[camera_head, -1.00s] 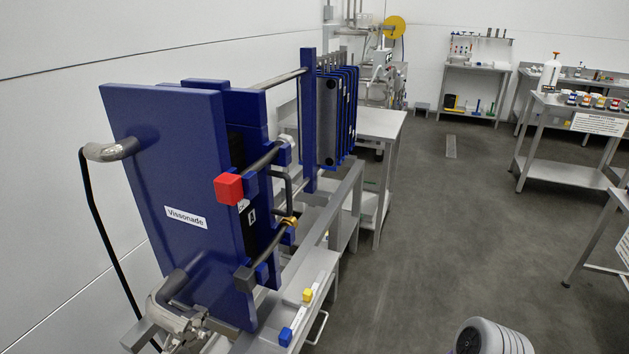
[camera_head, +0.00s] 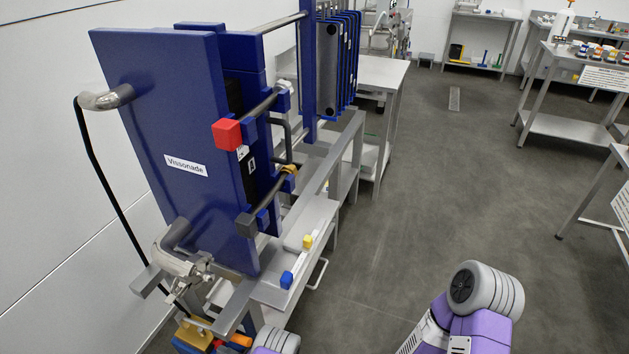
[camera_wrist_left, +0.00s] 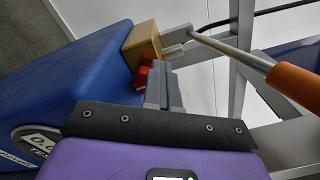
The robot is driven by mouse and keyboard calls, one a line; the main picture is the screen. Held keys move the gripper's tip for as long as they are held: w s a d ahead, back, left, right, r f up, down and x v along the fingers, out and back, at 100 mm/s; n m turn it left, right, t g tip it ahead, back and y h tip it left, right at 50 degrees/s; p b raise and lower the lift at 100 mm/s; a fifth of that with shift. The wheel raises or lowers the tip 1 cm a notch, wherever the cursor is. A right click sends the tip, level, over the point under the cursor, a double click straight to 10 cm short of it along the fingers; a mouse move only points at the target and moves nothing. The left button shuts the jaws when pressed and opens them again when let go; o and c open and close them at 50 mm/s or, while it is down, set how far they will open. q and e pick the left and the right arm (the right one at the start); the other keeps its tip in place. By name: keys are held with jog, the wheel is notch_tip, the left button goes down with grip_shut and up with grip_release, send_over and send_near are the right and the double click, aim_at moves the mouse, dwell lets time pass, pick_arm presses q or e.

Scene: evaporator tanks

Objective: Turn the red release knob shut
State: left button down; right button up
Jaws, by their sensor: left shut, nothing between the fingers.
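A small red piece, which looks like the release knob (camera_wrist_left: 142,77), shows in the left wrist view. It sits at the end of a blue body (camera_wrist_left: 75,88), just under a brass-coloured block (camera_wrist_left: 142,43). My left gripper (camera_wrist_left: 160,70) is shut and empty, with its grey fingertips right beside the red piece and partly covering it. I cannot tell whether they touch. My right gripper is out of view.
A rod with an orange grip (camera_wrist_left: 292,84) crosses the right of the wrist view, close to the fingers. In the head view, a blue plate press (camera_head: 165,130) with a red cube (camera_head: 227,134) stands above on a grey frame. The floor (camera_head: 420,190) to the right is clear.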

pick_arm(q)
jog(key=shift+s+a+f, duration=0.25)
jog(key=shift+a+f, duration=0.15)
jog(key=shift+f, duration=0.1)
jog(key=shift+s+a+f, duration=0.2)
jog(key=shift+a+f, duration=0.2)
jog(key=shift+f, duration=0.1)
jog(key=shift+s+a+r, duration=0.15)
jog(key=shift+s, duration=0.3)
jog(key=shift+v, duration=0.8)
jog(key=shift+w+v, duration=0.1)
jog(key=shift+v, duration=1)
jog(key=shift+w+v, duration=0.15)
jog(key=shift+v, duration=1)
